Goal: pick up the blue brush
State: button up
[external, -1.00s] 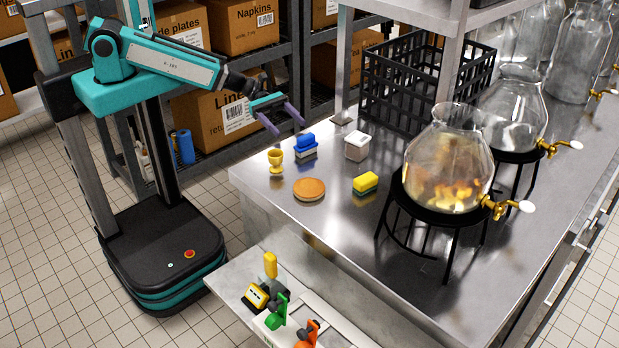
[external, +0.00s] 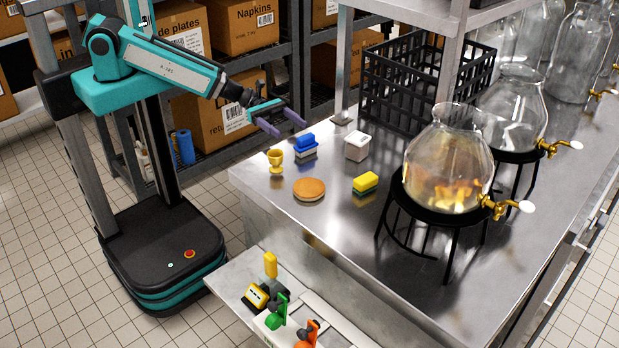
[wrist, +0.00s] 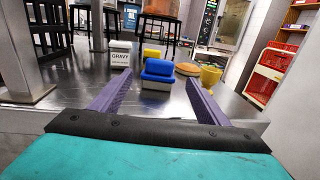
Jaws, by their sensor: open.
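The blue brush (external: 305,142), a blue block-shaped top over a pale lower part, stands on the steel counter (external: 330,230) near its back left edge. In the wrist view the blue brush (wrist: 157,74) is straight ahead, between the lines of my two fingers and beyond their tips. My gripper (external: 286,128) is open and empty, just left of the brush and slightly above it in the external view. In the wrist view my gripper (wrist: 152,84) has its two purple fingers wide apart. Nothing touches the brush.
A yellow cup (external: 275,161) stands left of the brush, and a white-lidded container (external: 357,146) right of it. A round tan disc (external: 309,189) and a yellow-green sponge (external: 365,183) lie nearer the front. A black crate (external: 400,90) and glass dispenser (external: 447,165) stand farther right.

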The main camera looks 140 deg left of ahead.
aim_at(308, 142)
jog(key=shift+w+d+f+b, duration=0.1)
jog(key=shift+w+d+b, duration=0.05)
jog(key=shift+w+b, duration=1.1)
jog(key=shift+w+d+f+b, duration=0.1)
jog(key=shift+w+b, duration=1.1)
jog(key=w+b, duration=0.2)
jog(key=b, duration=0.2)
jog(key=shift+w+d, duration=0.15)
jog(key=shift+w, duration=0.2)
jog(key=shift+w+r+b, duration=0.15)
jog(key=shift+w+b, duration=0.2)
jog(key=shift+b, duration=0.05)
jog(key=shift+w+d+r+p, duration=0.15)
jog(key=shift+w+p, duration=0.2)
jog(key=shift+w, duration=1)
jog(key=shift+w+d+p, duration=0.1)
jog(key=shift+w+p, duration=0.4)
jog(key=shift+w, duration=0.8)
